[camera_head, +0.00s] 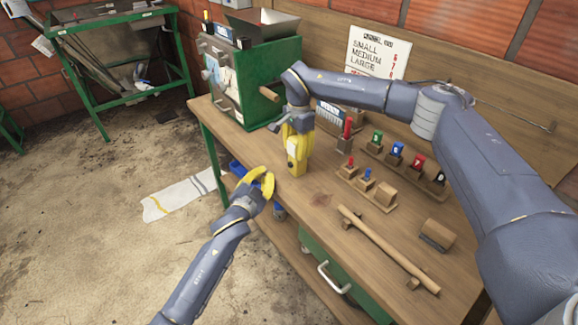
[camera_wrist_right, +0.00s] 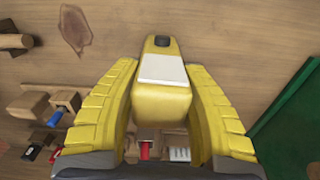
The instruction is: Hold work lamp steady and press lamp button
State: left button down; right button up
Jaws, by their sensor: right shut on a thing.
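The work lamp (camera_head: 297,157) is a yellow block-shaped body, held upright near the front edge of the wooden bench. My right gripper (camera_head: 298,122) is shut on it from above, its yellow fingers on both sides. In the right wrist view the lamp (camera_wrist_right: 161,102) sits between the two fingers, with a pale panel and a dark round button (camera_wrist_right: 161,41) at its far end. My left gripper (camera_head: 268,173) is lower left of the lamp, off the bench's front edge and apart from it. Its curved yellow fingers appear to meet at the tips, with nothing seen between them.
The wooden bench (camera_head: 325,210) carries a green machine (camera_head: 257,80) at the back left. Small wooden holders with coloured pieces (camera_head: 397,155) and a wooden bar (camera_head: 388,250) lie to the right. A blue bin (camera_head: 238,168) is behind my left gripper. A drawer handle (camera_head: 332,280) protrudes in front.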

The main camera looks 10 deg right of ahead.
jog(key=o, duration=1.3)
jog(key=shift+c, duration=0.2)
jog(key=shift+o, duration=0.5)
